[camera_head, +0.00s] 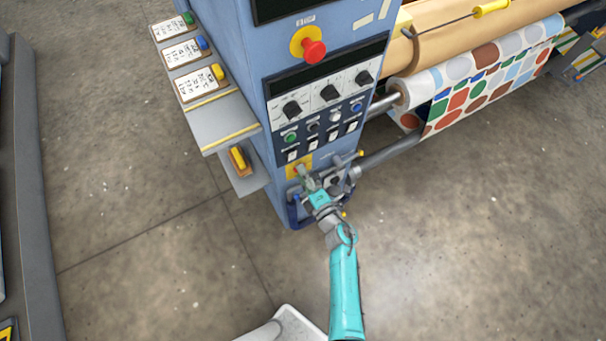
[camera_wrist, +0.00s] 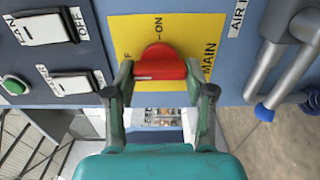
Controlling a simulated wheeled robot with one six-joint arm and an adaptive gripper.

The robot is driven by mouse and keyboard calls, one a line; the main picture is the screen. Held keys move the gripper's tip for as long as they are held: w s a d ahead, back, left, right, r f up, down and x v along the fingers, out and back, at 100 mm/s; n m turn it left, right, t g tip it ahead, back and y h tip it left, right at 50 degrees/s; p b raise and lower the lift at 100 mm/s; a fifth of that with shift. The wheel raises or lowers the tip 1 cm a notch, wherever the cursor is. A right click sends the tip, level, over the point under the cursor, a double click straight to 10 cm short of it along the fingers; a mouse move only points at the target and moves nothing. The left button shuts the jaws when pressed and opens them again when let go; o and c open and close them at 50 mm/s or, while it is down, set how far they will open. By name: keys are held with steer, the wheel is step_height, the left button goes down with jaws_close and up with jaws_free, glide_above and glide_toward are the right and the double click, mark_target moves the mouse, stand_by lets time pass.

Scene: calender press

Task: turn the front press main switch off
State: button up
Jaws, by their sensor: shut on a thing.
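The main switch is a red rotary knob (camera_wrist: 160,60) on a yellow plate (camera_wrist: 208,28) marked MAIN. ON is printed above the knob in the wrist view, and an F shows at its left, the rest of that word hidden. The knob's bar lies across the picture, with a small pale mark at its lower left. My gripper (camera_wrist: 160,74) is shut on the knob, one finger at each end. In the head view my gripper (camera_head: 304,180) reaches the yellow plate (camera_head: 298,164) low on the blue press cabinet; it largely hides the knob there.
Switches and a green button (camera_wrist: 14,85) sit left of the plate. Pipes with a blue-tipped lever (camera_wrist: 264,112) stand close on the right. A red emergency button (camera_head: 313,51) is higher up. A shelf (camera_head: 222,122) juts out left. Floor in front is clear.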

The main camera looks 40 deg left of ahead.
steer(key=o, duration=1.2)
steer(key=shift+c, duration=0.2)
steer(key=v, duration=1.2)
steer(key=shift+f, duration=0.1)
